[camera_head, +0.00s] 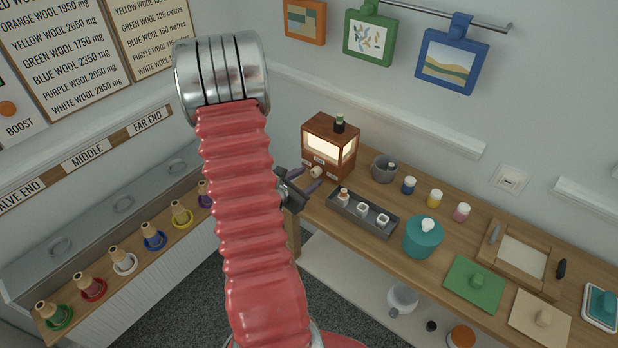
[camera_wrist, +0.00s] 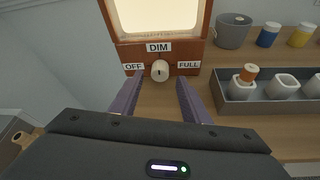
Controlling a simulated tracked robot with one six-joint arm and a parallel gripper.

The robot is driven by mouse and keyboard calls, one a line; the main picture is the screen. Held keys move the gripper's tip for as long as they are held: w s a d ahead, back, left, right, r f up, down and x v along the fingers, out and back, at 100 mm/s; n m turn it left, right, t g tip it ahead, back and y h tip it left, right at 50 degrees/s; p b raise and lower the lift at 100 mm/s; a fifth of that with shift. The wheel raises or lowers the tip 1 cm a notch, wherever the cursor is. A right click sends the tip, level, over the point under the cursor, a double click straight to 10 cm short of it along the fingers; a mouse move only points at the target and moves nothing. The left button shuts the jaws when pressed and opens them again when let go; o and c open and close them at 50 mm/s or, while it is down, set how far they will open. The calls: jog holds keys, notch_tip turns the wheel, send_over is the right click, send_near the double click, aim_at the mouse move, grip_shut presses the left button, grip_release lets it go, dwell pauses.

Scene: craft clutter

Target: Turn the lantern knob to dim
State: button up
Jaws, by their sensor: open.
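The lantern (camera_head: 330,140) is a brown wooden box with a lit cream window, standing at the left end of the wooden counter. Its knob (camera_wrist: 160,70) is a cream round dial on the front, with a dark mark that appears to point up. The label DIM (camera_wrist: 159,47) is above the knob, OFF (camera_wrist: 133,67) to its left and FULL (camera_wrist: 188,65) to its right. My gripper (camera_wrist: 158,84) is open, its two purple fingers pointing at the lantern front, one on each side below the knob. Contact with the knob cannot be seen. In the head view, my arm hides part of the gripper.
A dark grey tray (camera_wrist: 255,107) with small white pots is right of the gripper. A grey bucket (camera_head: 384,168), paint jars and a teal pot (camera_head: 423,237) stand farther along the counter. A shelf with coloured cones (camera_head: 122,259) lines the left wall.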

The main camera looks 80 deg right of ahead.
jog(key=v, duration=1)
jog(key=shift+a, duration=0.3)
dwell(0.4)
